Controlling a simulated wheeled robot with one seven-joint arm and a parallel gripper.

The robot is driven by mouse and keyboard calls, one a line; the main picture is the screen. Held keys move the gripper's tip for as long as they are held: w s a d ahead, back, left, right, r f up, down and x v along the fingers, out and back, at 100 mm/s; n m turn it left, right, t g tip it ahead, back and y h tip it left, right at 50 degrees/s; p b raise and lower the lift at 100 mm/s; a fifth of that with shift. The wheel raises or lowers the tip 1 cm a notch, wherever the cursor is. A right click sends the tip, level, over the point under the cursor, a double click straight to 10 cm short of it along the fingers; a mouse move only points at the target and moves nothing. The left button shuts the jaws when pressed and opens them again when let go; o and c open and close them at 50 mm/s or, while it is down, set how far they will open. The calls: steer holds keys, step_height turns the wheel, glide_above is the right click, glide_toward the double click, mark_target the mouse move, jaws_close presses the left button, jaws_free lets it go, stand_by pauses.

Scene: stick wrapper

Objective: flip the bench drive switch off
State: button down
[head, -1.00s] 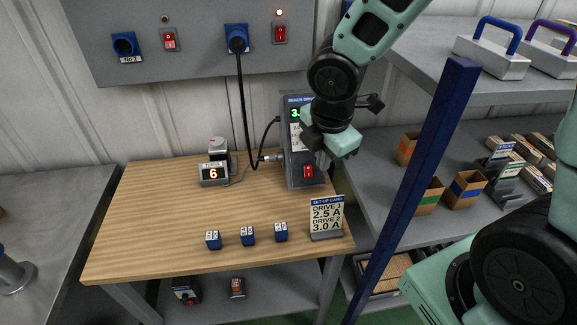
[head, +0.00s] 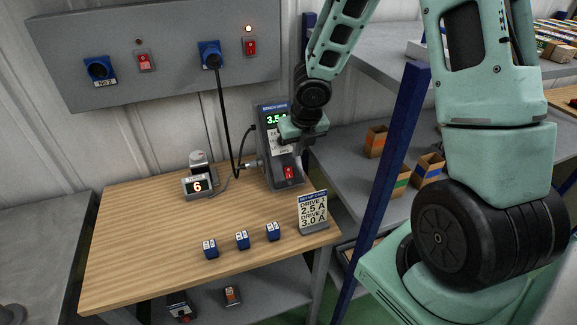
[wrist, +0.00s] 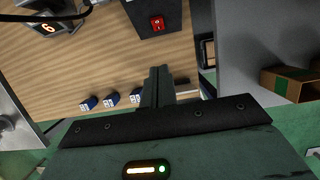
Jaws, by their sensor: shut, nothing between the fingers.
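The bench drive (head: 267,165) is a dark upright box at the back right of the wooden bench, with a lit green display (head: 277,119). Its red switch (head: 289,173) is low on the front face, and it also shows in the wrist view as a red switch (wrist: 157,23). I cannot tell its rocker position. My gripper (wrist: 159,70) is shut and empty, its fingers apart from the switch in the wrist picture. In the head view my wrist covers part of the drive's upper right side, and the fingertips are hard to make out.
A set-up card (head: 313,212) stands at the bench's front right. Three small blue blocks (head: 242,240) and a timer showing 6 (head: 197,186) are on the bench. A wall panel (head: 150,50) has other red switches. A blue post (head: 385,170) stands right of the bench.

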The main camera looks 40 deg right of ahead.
steer(key=b, duration=0.6)
glide_toward(288, 173)
step_height(288, 173, down, 4)
steer(key=s, duration=0.2)
steer(key=shift+w+d+f+p, duration=0.1)
steer(key=shift+w+f+p, duration=0.2)
steer(key=shift+w, duration=0.3)
steer(key=shift+w+d+f+p, duration=0.1)
steer(key=shift+w+f+p, duration=0.15)
steer(key=shift+w, duration=0.35)
steer(key=shift+w+d+f+p, duration=0.15)
steer(key=shift+w+f+p, duration=0.15)
steer(key=shift+w, duration=0.3)
